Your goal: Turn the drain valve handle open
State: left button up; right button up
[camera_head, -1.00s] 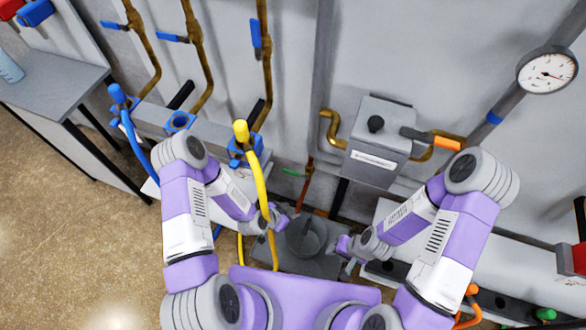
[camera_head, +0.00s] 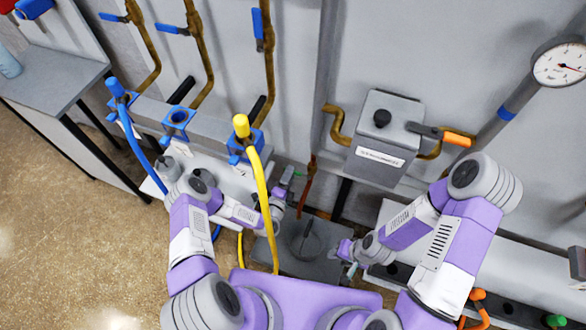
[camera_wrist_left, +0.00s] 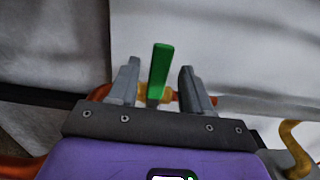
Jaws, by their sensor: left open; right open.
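The drain valve handle is a green lever (camera_wrist_left: 161,62) on a copper-orange pipe with a yellowish fitting (camera_wrist_left: 166,95). In the left wrist view it stands upright between the fingers of my left gripper (camera_wrist_left: 157,82), which are open with a gap on each side. In the head view, a small bit of the green handle (camera_head: 299,174) shows beside my left gripper (camera_head: 287,182), low on the wall near the orange pipe (camera_head: 307,188). My right gripper (camera_head: 350,264) is open and empty, right of the round floor cover.
A yellow hose (camera_head: 263,200) arches beside my left forearm. A grey box with an orange handle (camera_head: 457,139) is on the wall. Brass pipes with blue levers (camera_head: 258,24) run up the wall. A round cover (camera_head: 306,240) lies on the floor between my grippers.

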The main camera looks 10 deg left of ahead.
pick_arm(q)
jog(key=shift+w+d+b, duration=0.2)
jog(key=shift+w+b, duration=0.1)
jog(key=shift+w, duration=0.75)
jog(key=shift+w+d+b, duration=0.2)
jog(key=shift+w+b, duration=0.05)
jog(key=shift+w, duration=0.75)
grip_shut()
